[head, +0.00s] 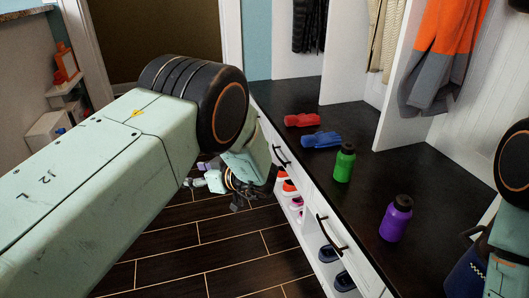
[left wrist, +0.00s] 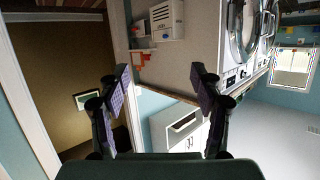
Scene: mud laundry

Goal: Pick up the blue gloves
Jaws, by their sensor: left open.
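My left gripper (head: 206,178) hangs over the wooden floor, left of the bench and apart from the gloves. It is partly hidden behind my left arm. In the left wrist view, its two fingers (left wrist: 161,84) are spread wide with nothing between them. The blue gloves do not show in that view. Part of my right arm shows at the right edge of the head view, but its gripper does not.
Upright dividers and hanging coats (head: 445,50) rise behind. The floor (head: 190,250) left of the bench looks clear.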

